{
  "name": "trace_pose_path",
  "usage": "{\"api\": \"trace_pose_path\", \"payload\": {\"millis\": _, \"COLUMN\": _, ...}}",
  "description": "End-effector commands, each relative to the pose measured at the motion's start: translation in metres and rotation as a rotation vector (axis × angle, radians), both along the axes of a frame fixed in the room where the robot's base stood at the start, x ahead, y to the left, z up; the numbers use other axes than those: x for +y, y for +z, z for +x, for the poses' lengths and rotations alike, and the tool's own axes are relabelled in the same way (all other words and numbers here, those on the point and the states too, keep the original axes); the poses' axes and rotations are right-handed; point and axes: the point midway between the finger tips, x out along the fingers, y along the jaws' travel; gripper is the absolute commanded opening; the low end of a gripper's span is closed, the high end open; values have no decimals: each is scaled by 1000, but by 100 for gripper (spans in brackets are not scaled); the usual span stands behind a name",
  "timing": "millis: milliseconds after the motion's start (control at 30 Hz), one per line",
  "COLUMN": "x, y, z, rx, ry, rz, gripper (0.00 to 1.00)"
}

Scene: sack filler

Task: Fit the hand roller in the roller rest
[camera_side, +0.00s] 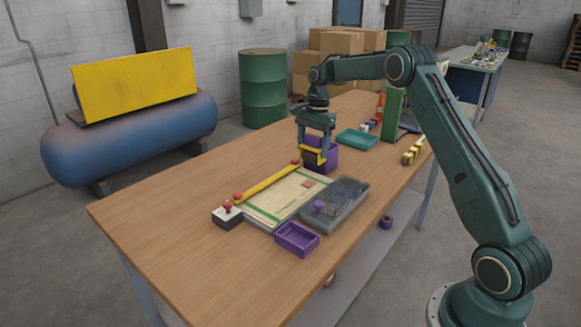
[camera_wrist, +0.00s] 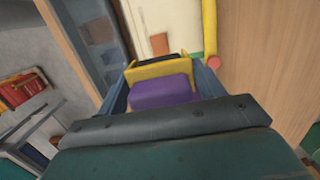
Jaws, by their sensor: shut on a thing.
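My gripper (camera_side: 314,150) points down over the far part of the table, its fingers shut on the hand roller (camera_side: 312,156), which shows a yellow frame. In the wrist view the roller (camera_wrist: 158,67) shows its yellow frame and a dark bar between my fingers. A purple block-like part (camera_wrist: 163,93) lies within the yellow frame there. A purple box (camera_side: 322,163) shows right behind and below the roller in the side view; I cannot tell whether they touch. Which thing is the roller rest is not clear.
A teal tray (camera_side: 357,139) and green block (camera_side: 393,113) stand behind. The table's left side is clear.

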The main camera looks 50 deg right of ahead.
Motion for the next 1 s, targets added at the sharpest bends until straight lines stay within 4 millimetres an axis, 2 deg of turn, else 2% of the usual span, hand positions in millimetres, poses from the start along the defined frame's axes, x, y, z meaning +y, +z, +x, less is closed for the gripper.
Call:
{"api": "trace_pose_path", "payload": {"millis": 267, "x": 1, "y": 1, "z": 0, "rx": -1, "ry": 0, "rz": 0, "gripper": 45}}
{"api": "trace_pose_path", "payload": {"millis": 467, "x": 12, "y": 2, "z": -1, "rx": -2, "ry": 2, "rz": 2, "gripper": 45}}
{"api": "trace_pose_path", "payload": {"millis": 667, "x": 42, "y": 3, "z": -5, "rx": -2, "ry": 2, "rz": 7, "gripper": 45}}
{"api": "trace_pose_path", "payload": {"millis": 1000, "x": 116, "y": 3, "z": -29, "rx": -4, "ry": 1, "rz": 15, "gripper": 45}}
